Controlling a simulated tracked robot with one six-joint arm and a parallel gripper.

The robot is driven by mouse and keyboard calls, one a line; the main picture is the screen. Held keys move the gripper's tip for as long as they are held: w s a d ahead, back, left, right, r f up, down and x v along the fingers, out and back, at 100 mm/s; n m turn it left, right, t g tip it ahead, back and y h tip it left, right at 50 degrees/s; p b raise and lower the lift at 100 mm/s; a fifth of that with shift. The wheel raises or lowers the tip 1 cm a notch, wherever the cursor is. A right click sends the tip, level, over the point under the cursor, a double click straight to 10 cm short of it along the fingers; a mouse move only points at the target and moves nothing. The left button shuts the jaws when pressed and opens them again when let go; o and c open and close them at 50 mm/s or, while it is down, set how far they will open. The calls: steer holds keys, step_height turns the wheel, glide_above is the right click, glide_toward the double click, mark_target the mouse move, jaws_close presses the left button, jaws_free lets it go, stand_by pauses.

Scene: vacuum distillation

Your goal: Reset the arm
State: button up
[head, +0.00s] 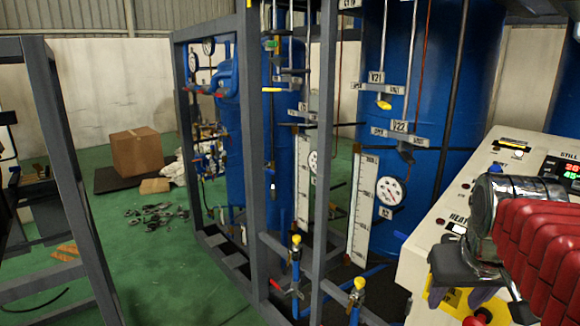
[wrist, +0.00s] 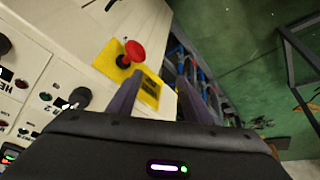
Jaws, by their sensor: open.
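My gripper (head: 466,298) is at the lower right of the head view, in front of the white control cabinet (head: 420,262), at the end of my red-sleeved arm. In the wrist view my gripper (wrist: 155,88) shows two dark fingers spread apart with nothing between them. A red mushroom button (wrist: 133,50) on a yellow plate (wrist: 151,90) lies just beyond the fingertips. I cannot tell whether a finger touches the plate. In the head view the red button (head: 479,317) is partly hidden below the gripper.
Grey metal frames (head: 250,150) hold blue tanks (head: 428,60), gauges and yellow-handled valves (head: 359,284) left of the cabinet. A cardboard box (head: 137,152) stands farther back. Green floor (head: 150,270) is open between the frames. Black knobs (wrist: 79,97) project from the cabinet near my gripper.

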steer(key=s+a+f+n+y, duration=0.1)
steer(key=s+a+f, duration=0.3)
steer(key=a, duration=0.3)
steer(key=s+a+f+n+t+y, duration=0.1)
steer(key=s+a+f, duration=0.2)
steer(key=a+f, duration=0.2)
steer(key=shift+s+a, duration=0.4)
steer(key=shift+a, duration=0.45)
